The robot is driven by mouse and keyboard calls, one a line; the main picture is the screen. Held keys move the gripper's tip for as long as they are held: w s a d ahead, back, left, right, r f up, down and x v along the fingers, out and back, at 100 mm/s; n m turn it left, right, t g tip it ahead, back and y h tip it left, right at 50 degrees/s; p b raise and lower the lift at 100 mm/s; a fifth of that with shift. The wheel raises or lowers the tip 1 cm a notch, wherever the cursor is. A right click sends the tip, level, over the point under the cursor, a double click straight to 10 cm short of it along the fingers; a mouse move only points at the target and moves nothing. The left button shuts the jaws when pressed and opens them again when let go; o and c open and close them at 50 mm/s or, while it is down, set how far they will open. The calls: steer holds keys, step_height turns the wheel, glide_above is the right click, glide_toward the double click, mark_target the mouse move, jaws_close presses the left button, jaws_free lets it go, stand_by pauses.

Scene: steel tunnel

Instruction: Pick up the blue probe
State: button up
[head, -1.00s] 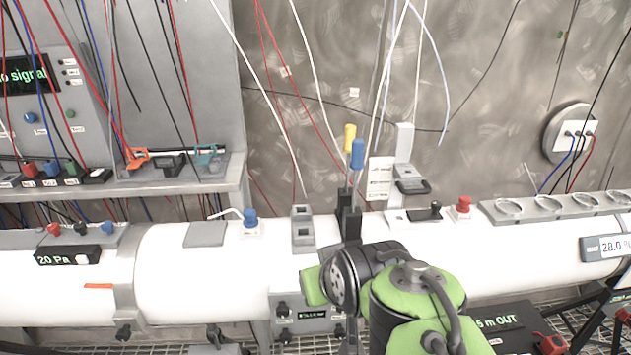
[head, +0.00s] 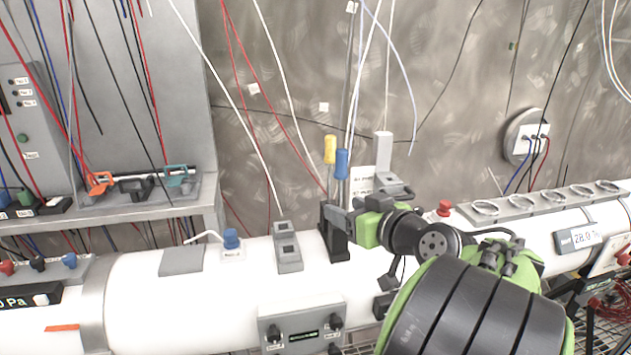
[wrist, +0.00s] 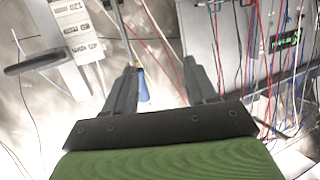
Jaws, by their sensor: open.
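The blue probe (head: 341,163) stands upright on its thin shaft beside the yellow probe (head: 330,149), above a black holder (head: 334,245) on the white pipe. My gripper (head: 335,212) reaches in from the right, below the blue handle and close to the shaft. In the wrist view, my gripper (wrist: 164,82) is open. In the head view, the fingertips partly overlap the holder, so contact there cannot be told.
A white upright block (head: 383,150) and a card (head: 361,182) stand behind my gripper. A red knob (head: 444,208) is to the right. Loose wires (head: 270,120) hang behind the probes.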

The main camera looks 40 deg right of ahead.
mark_target(345, 167)
steer(key=s+d+r+t+h, duration=0.2)
steer(key=s+d+r, duration=0.2)
steer(key=p+x, duration=0.2)
steer(key=x, duration=0.3)
steer(key=p+x, duration=0.2)
steer(key=x, duration=0.2)
steer(key=p+x, duration=0.2)
steer(key=x, duration=0.3)
steer(key=shift+w+a+r, duration=0.25)
steer(key=shift+w+r, duration=0.1)
steer(key=shift+w, duration=0.1)
steer(key=shift+w+d+f, duration=0.2)
steer(key=shift+w, duration=0.1)
steer(key=shift+s+a, duration=0.15)
steer(key=shift+c, duration=1.3)
jaws_close()
